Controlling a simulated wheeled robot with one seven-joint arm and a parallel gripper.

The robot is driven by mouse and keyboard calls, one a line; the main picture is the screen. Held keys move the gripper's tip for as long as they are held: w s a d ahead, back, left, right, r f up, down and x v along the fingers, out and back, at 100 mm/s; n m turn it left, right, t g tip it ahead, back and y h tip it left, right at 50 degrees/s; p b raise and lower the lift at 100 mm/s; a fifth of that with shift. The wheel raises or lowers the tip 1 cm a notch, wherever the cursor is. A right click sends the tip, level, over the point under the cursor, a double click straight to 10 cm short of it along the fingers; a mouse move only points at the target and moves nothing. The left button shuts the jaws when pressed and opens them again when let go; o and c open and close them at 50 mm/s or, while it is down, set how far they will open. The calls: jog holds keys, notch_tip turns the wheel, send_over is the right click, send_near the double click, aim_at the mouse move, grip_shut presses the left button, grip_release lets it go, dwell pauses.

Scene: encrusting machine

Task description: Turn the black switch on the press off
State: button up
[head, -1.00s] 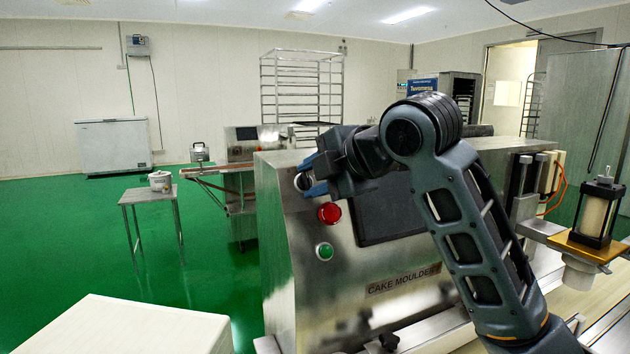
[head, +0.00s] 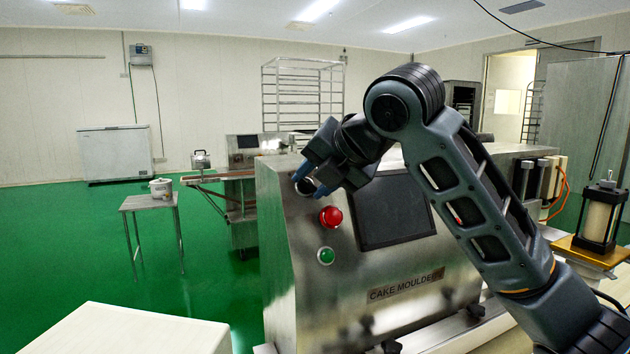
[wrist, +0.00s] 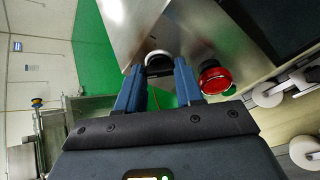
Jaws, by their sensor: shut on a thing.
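The press is a steel machine (head: 290,285) labelled "CAKE MOULDER", with controls on its sloped front panel. The black switch (head: 304,187) with a pale ring is at the panel's upper left, partly hidden by my gripper (head: 311,182). In the wrist view the switch (wrist: 158,67) lies between the two blue fingertips of my gripper (wrist: 159,76). The fingers are shut on it, one on each side.
A red button (head: 331,216) is just below right of the switch, close to one finger in the wrist view (wrist: 213,78). A green button (head: 326,256) is lower. A dark screen (head: 395,212) is to the right. A white box top (head: 130,330) is at front left.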

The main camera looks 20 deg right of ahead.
jog(key=shift+f, duration=0.1)
dwell(0.4)
jog(key=o, duration=1)
jog(key=shift+o, duration=0.2)
jog(key=shift+s, duration=0.1)
jog(key=v, duration=0.7)
jog(key=shift+s+r, duration=0.25)
jog(key=shift+r, duration=0.1)
